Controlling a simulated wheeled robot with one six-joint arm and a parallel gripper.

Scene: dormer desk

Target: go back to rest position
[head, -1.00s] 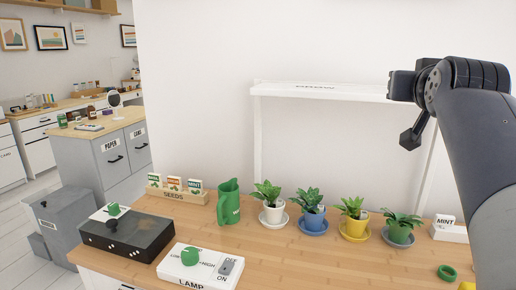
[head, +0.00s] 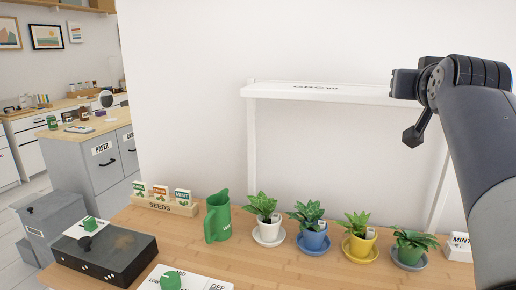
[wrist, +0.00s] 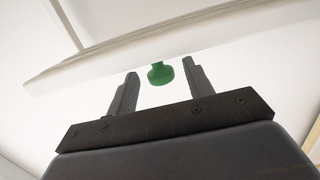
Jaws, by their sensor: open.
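My gripper (wrist: 160,68) is open in the wrist view, with its two dark fingers apart and nothing held. In the head view my arm is raised at the right, in front of the white GROW shelf (head: 320,95). The gripper's fingers cannot be made out there.
Potted plants (head: 262,207) stand in a row on the wooden desk (head: 215,262). A green jug (head: 217,220), a SEEDS rack (head: 165,207), a dark box (head: 105,255) and a white switch panel (head: 200,284) are at the left.

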